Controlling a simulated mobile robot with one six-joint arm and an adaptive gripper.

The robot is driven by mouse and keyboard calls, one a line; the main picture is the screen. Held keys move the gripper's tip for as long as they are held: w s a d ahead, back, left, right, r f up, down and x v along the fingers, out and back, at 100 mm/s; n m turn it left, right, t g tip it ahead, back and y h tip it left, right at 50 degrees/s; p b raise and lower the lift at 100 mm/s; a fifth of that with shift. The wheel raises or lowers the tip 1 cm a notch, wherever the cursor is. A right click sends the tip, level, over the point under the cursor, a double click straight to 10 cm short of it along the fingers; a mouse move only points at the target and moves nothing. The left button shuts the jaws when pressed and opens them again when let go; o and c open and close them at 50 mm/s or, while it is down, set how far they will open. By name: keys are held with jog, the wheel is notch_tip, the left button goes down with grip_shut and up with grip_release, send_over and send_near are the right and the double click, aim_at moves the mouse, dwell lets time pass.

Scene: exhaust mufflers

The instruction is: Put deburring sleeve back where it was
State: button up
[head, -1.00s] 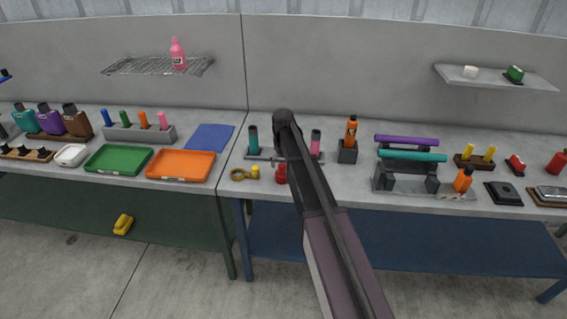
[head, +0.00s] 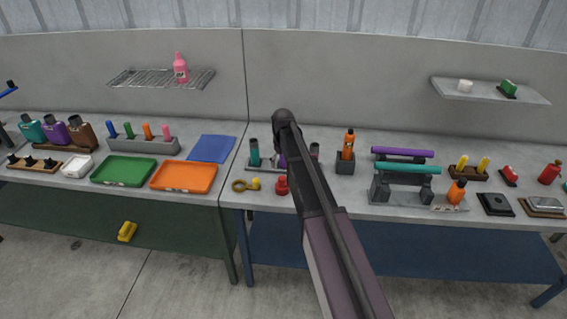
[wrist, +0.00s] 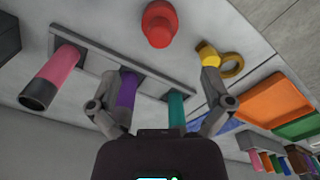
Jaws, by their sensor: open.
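No label shows which piece is the deburring sleeve. A grey rack (wrist: 95,52) on the right-hand bench holds a pink tube (wrist: 58,68), a purple tube (wrist: 127,92) and a teal tube (wrist: 176,108). In the head view the teal tube (head: 254,153) is clear, and my arm hides much of the rest of the rack. My gripper (wrist: 160,82) is open, with nothing visibly held. In the wrist view the purple tube shows just inside the left finger and the teal one nearer the right. I cannot tell if the fingers touch either.
A red knob-like piece (head: 281,186) and a yellow piece (head: 254,184) with a brass ring (head: 239,185) lie in front of the rack. An orange bottle (head: 348,145) in a holder and a stand with a teal bar (head: 408,168) are to the right. An orange tray (head: 184,177) is left.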

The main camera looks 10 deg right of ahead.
dwell(0.6)
jog(key=s+m, duration=0.3)
jog(key=s, duration=2.5)
jog(key=shift+s+m, duration=0.2)
jog(key=shift+m, duration=0.1)
jog(key=shift+d, duration=0.15)
